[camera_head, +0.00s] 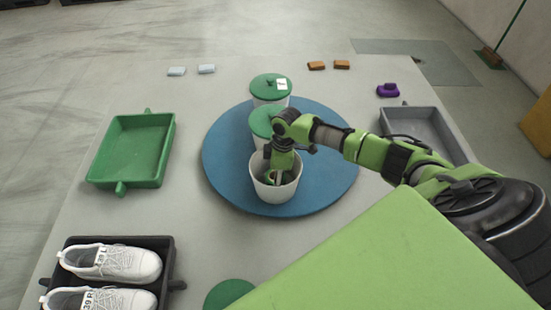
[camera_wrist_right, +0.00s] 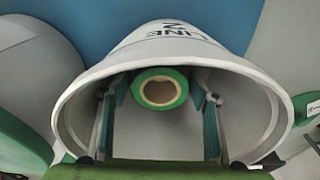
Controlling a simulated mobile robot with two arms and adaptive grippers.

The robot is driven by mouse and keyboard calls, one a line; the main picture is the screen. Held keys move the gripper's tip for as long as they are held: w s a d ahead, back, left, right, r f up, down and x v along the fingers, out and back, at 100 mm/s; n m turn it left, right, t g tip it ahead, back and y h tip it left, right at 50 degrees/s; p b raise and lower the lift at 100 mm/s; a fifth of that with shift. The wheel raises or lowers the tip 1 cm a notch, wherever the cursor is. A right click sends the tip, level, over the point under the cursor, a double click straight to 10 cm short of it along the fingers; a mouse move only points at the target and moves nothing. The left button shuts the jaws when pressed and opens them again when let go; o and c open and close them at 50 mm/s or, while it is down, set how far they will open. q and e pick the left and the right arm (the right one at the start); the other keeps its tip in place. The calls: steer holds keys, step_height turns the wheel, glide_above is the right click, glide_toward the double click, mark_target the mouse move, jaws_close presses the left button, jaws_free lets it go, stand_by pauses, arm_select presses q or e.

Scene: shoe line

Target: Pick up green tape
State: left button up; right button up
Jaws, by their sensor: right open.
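The green tape (camera_wrist_right: 160,88) is a roll with a tan core inside the open white bucket (camera_head: 274,190) at the front of the blue round turntable (camera_head: 215,165). The bucket also shows in the right wrist view (camera_wrist_right: 75,105), with its rim around my fingers. My right gripper (camera_head: 275,178) reaches down into this bucket. In the right wrist view its two fingers (camera_wrist_right: 160,112) are open, one on each side of the tape. I cannot tell whether they touch it. My left gripper is not in view.
Two buckets with green lids (camera_head: 270,85) stand behind on the turntable. A green tray (camera_head: 133,150) is at left, a grey tray (camera_head: 425,125) at right. A black tray (camera_head: 170,262) holds white shoes. A green lid (camera_head: 228,293) lies in front. The bucket walls closely surround my gripper.

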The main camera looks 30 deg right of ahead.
steer(key=c, duration=0.9)
step_height(320, 180, up, 17)
steer(key=p, duration=0.7)
steer(key=shift+r, duration=0.15)
